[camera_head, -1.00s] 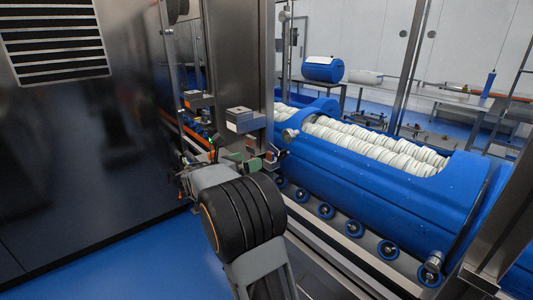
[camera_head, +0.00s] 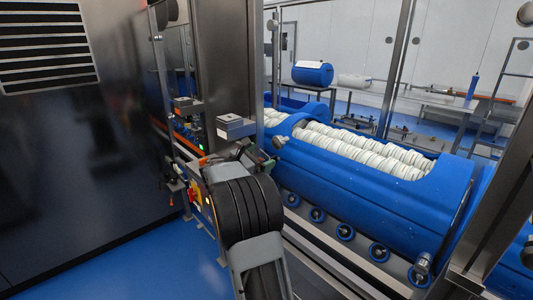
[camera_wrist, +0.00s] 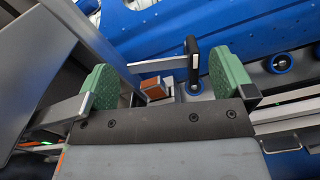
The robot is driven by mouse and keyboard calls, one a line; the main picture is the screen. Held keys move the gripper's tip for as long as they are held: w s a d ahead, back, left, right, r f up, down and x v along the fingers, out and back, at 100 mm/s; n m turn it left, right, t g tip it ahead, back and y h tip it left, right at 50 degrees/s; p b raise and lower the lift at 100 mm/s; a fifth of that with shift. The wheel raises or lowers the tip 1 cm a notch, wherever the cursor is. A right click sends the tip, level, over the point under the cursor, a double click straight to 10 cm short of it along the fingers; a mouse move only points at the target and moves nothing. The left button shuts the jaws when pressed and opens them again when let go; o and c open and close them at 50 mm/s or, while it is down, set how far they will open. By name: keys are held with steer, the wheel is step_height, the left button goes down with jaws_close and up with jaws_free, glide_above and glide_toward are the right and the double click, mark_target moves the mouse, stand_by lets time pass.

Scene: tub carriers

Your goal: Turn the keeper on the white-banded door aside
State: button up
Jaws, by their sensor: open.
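My gripper (camera_wrist: 163,72) is open, with green pads on both sides of the wrist view. In the head view my gripper (camera_head: 254,160) is small and partly hidden behind my own wrist, beside the metal post. Between the pads, a thin grey bar with an upright black end piece (camera_wrist: 192,62) shows in the wrist view; it looks like the keeper, though I cannot be sure. The black piece lies close to the right pad; I cannot tell whether they touch. An orange-faced small block (camera_wrist: 155,88) sits left of it. No white band on a door is clear.
A blue tub (camera_head: 370,190) with rows of white discs lies on rollers (camera_head: 345,232) to the right. A grey-topped box (camera_head: 235,127) sits on the post just above my gripper. A dark cabinet panel (camera_head: 80,150) fills the left. Blue floor (camera_head: 165,255) is clear below it.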

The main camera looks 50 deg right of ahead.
mark_target(274, 150)
steer(key=shift+s+d, duration=0.15)
steer(key=shift+d, duration=1.5)
steer(key=c, duration=1)
